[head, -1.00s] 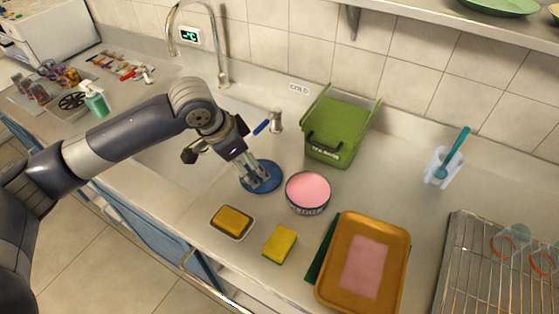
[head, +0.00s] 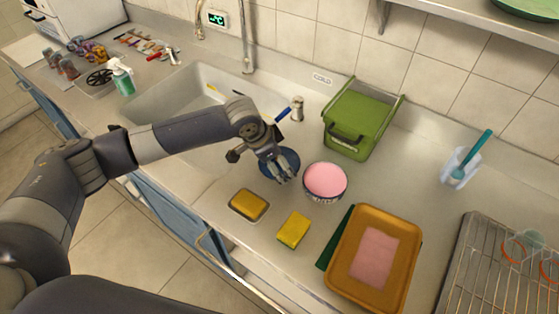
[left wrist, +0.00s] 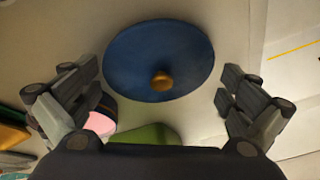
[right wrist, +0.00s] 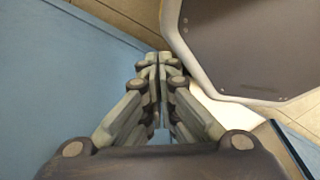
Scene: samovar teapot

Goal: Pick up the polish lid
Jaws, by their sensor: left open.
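The polish lid is a blue disc (head: 294,158) lying on the counter, left of the round tin of pink polish (head: 325,181). In the left wrist view the lid (left wrist: 140,45) shows a gold knob (left wrist: 161,80) at its middle. My left gripper (head: 282,179) is open over the lid and hides part of it in the head view. In the left wrist view the knob lies between the spread fingers, apart from both. My right gripper (right wrist: 159,62) shows only in the right wrist view; its fingertips are together and nothing shows between them.
A green bin (head: 361,120) stands behind the tin. A soap dish (head: 249,205), a yellow sponge (head: 293,230) and an orange tray (head: 345,275) lie in front. The sink (head: 185,95) is to the left and a wire rack (head: 485,270) to the right.

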